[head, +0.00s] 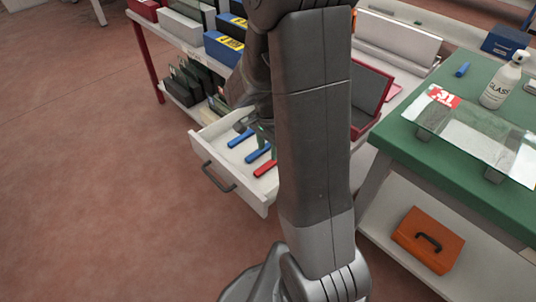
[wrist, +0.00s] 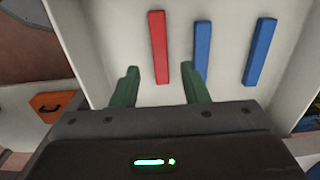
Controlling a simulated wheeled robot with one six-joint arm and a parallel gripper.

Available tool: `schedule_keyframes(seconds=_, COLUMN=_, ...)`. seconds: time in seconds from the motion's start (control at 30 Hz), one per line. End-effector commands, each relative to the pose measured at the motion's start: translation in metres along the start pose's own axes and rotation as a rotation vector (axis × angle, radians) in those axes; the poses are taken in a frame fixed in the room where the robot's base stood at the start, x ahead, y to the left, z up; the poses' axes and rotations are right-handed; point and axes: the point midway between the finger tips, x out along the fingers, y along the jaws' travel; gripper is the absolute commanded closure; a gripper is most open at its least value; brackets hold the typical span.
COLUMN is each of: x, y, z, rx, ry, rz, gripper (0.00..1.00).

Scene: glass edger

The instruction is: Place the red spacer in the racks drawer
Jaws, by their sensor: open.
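The racks drawer (head: 238,186) is pulled open, white with a dark handle. The red spacer (head: 266,169) lies on its floor, near two blue spacers (head: 241,139). In the wrist view the red spacer (wrist: 159,45) lies left of the two blue spacers (wrist: 203,45). My gripper (wrist: 161,76) is open, its green fingers apart on either side of the red spacer's near end in that view; they do not visibly grip it. In the head view my arm hides most of the gripper and part of the drawer.
A green-topped table (head: 400,140) stands at right with a glass sheet (head: 480,140), a spray bottle (head: 502,82) and another blue spacer (head: 462,69). An orange case (head: 428,240) sits on its lower shelf. Racks and boxes stand behind the drawer. The floor at left is clear.

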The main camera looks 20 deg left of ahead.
Motion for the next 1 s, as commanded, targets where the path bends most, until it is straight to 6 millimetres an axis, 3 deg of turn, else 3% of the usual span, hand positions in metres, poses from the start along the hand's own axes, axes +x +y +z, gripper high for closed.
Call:
schedule_keyframes(seconds=0.1, x=-0.029, y=-0.001, z=0.000, rx=0.000, ry=0.001, rz=-0.003, gripper=0.59)
schedule_keyframes(seconds=0.33, x=-0.057, y=0.000, z=0.000, rx=0.000, ry=0.000, rz=-0.001, gripper=0.59)
schedule_keyframes(seconds=1.0, x=-0.061, y=0.000, z=0.000, rx=0.000, ry=0.000, rz=0.001, gripper=0.64)
